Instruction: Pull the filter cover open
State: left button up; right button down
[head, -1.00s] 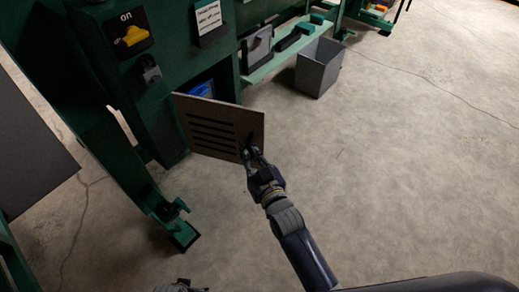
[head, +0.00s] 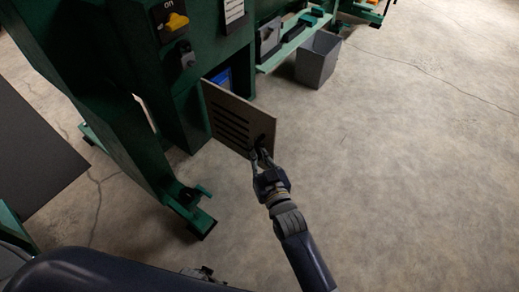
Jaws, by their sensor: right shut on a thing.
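The filter cover (head: 235,118) is a flat grey-beige panel with several dark horizontal slots. It stands swung out from the green cabinet, with a dark opening and something blue (head: 221,80) behind it. My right gripper (head: 262,155) is at the cover's lower right edge and is shut on a small dark handle there; the fingers hide most of the handle. Part of my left gripper (head: 200,272) shows at the bottom edge, and its fingers cannot be made out.
A yellow switch (head: 175,21) marked "on" is on the green cabinet (head: 110,60). A grey bin (head: 318,60) stands beside a green shelf (head: 290,45). A green frame foot (head: 195,215) is on the floor left of the cover. The floor to the right is clear.

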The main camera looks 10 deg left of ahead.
pick_arm(q)
jog(key=shift+w+d, duration=0.1)
jog(key=shift+w, duration=0.05)
pick_arm(e)
jog(key=shift+d+f, duration=0.2)
jog(key=shift+f, duration=0.05)
jog(key=c, duration=2)
grip_release()
pick_arm(q)
jog(key=shift+d+r, duration=0.15)
jog(key=shift+d, duration=0.05)
pick_arm(e)
jog(key=shift+o, duration=0.2)
jog(key=shift+d+r, duration=0.1)
jog(key=shift+r, duration=0.1)
jog(key=shift+s, duration=0.1)
pick_arm(q)
jog(key=shift+a, duration=0.2)
pick_arm(e)
jog(key=v, duration=1.2)
